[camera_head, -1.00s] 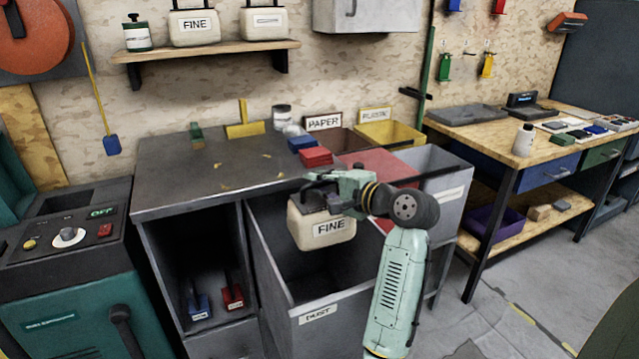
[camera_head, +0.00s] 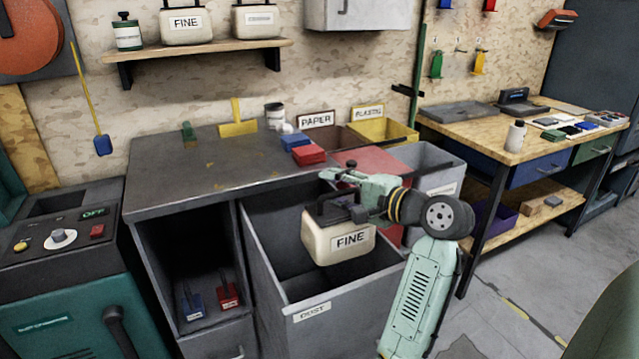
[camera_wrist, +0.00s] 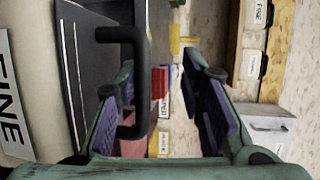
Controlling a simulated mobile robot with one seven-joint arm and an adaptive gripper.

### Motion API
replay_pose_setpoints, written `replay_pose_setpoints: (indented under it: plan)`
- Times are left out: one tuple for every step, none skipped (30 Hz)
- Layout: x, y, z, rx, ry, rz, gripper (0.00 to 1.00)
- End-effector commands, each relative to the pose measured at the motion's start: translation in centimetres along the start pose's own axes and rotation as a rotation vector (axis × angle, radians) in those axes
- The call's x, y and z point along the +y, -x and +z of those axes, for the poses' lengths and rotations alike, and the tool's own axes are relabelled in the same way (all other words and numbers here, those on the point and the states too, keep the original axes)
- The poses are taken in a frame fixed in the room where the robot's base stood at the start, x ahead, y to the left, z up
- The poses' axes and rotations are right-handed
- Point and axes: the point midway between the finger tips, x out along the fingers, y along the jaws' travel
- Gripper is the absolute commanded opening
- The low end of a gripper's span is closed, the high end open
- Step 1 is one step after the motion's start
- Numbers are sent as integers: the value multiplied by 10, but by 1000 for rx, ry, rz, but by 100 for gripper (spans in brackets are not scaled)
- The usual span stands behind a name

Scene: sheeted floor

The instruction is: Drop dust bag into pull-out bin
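The dust bag (camera_head: 338,242) is a cream container with a dark top and handle, labelled FINE. It hangs slightly tilted over the open pull-out bin (camera_head: 312,312), a grey bin labelled DUST. My gripper (camera_head: 338,192) is at the bag's top; its fingertips are hard to see there. In the wrist view my gripper (camera_wrist: 165,88) has its two fingers wide apart. The black handle (camera_wrist: 140,85) loops around the left finger, and the bag's side (camera_wrist: 30,60) shows at the left edge. I cannot tell whether the finger bears the bag's weight.
A cabinet with an open bay (camera_head: 185,245) is on the bin's left. A workbench (camera_head: 490,135) stands at right.

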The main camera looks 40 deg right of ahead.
Motion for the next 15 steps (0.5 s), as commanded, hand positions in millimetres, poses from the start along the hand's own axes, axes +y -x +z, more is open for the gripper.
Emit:
replay_pose_setpoints:
  plan:
    - [-2, 11, -1, 3, 1, -4, 34]
    - [-1, 16, 0, 3, 1, -3, 34]
    - [-1, 23, 0, 3, 1, -3, 34]
    - [-2, 28, 0, 2, 1, -3, 34]
    - [-2, 32, 0, 2, 1, -3, 34]
    - [-2, 36, 0, 1, 2, -3, 34]
    - [-2, 39, 0, 1, 2, -2, 34]
    - [-1, 42, 0, 1, 1, -2, 34]
    - [-1, 44, 0, 1, 1, -2, 34]
    - [-1, 46, 0, 1, 1, -2, 34]
    - [-1, 47, 0, 1, 1, -2, 34]
    - [-1, 48, 0, 1, 1, -2, 34]
    - [-1, 48, 0, 1, 1, -2, 34]
    - [-1, 48, 0, 1, 1, -2, 34]
    - [-1, 48, 0, 0, 1, -2, 34]
